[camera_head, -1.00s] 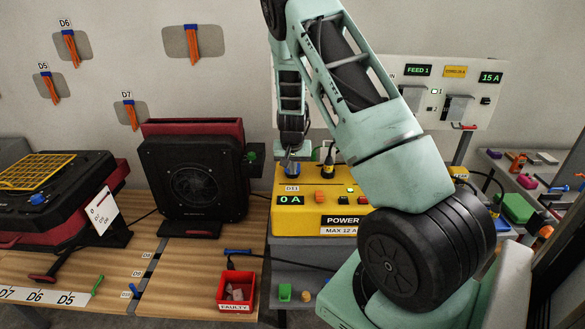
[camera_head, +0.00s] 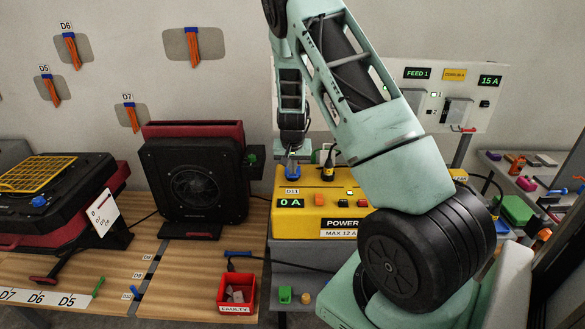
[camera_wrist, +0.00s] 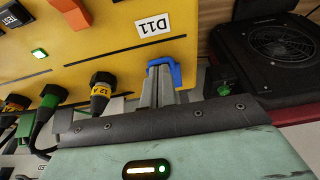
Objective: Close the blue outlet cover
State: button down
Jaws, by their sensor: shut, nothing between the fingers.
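The blue outlet cover (camera_wrist: 174,72) is on the yellow power box (camera_wrist: 110,45), near the D11 label. In the wrist view it shows as a blue bracket shape around the tips of my gripper (camera_wrist: 163,82). The fingers are shut together with nothing between them, and they overlap the cover; I cannot tell whether they touch it. In the head view my gripper (camera_head: 292,157) points down at the blue cover (camera_head: 293,170) at the box's back left. The fingers partly hide the cover, so its exact angle is unclear.
A plug with a yellow band (camera_wrist: 101,92) stands in the box beside my gripper, with more plugs and cables farther left in the wrist view. A black fan (camera_head: 195,180) stands left of the box. A red bin (camera_head: 237,290) sits in front.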

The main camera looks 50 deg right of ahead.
jog(key=s+a+v, duration=0.1)
jog(key=v, duration=1.1)
jog(key=shift+r, duration=0.2)
